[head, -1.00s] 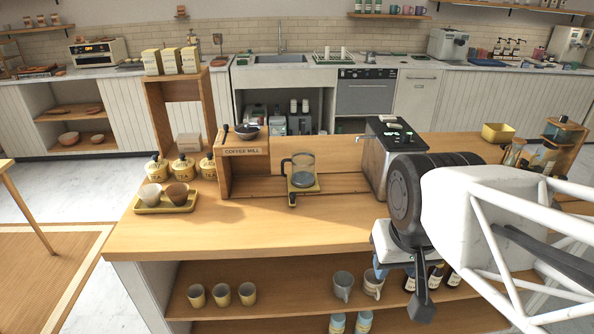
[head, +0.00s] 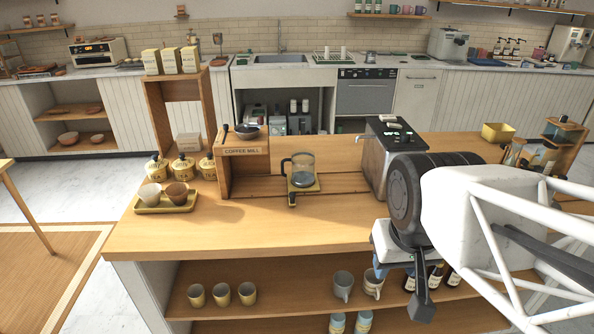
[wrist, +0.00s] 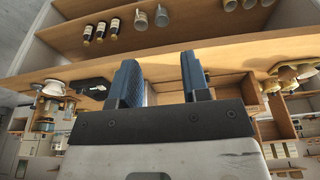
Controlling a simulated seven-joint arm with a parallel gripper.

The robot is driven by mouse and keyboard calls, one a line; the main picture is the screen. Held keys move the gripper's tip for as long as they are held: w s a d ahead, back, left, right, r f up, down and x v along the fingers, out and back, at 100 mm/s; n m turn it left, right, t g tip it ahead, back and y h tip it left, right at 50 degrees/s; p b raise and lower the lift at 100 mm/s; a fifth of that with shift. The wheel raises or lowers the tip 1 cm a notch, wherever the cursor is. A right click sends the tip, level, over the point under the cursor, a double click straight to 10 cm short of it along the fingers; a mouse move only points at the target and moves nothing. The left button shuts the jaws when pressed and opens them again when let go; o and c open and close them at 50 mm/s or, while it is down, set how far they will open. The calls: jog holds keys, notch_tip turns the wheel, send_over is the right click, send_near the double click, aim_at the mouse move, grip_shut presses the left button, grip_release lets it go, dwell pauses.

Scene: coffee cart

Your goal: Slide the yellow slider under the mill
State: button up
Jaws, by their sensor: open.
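The yellow slider (head: 314,188) lies on the counter in the head view, with a dark knob at its front end. A glass carafe (head: 302,170) with a dark handle stands on it. The wooden mill (head: 245,162), labelled COFFEE MILL, stands to the left with a dark bowl-like top. The slider is beside the mill housing, to its right. My gripper (wrist: 160,78) shows two blue fingers apart with nothing between them. In the head view it is at the counter's front edge, right of the slider, mostly hidden by my arm. I cannot make out the slider in the wrist view.
A dark and steel machine (head: 392,158) stands right of the slider. A yellow tray (head: 166,208) with two cups and several yellow jars (head: 183,167) are at the left. The counter (head: 240,230) in front of the slider is clear. Cups and bottles stand on the shelf below.

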jog(key=shift+o, duration=0.5)
jog(key=shift+w, duration=0.1)
jog(key=n+g, duration=0.3)
jog(key=n, duration=0.6)
send_over(293, 193)
jog(key=shift+a+f, duration=0.1)
jog(key=shift+f, duration=6.7)
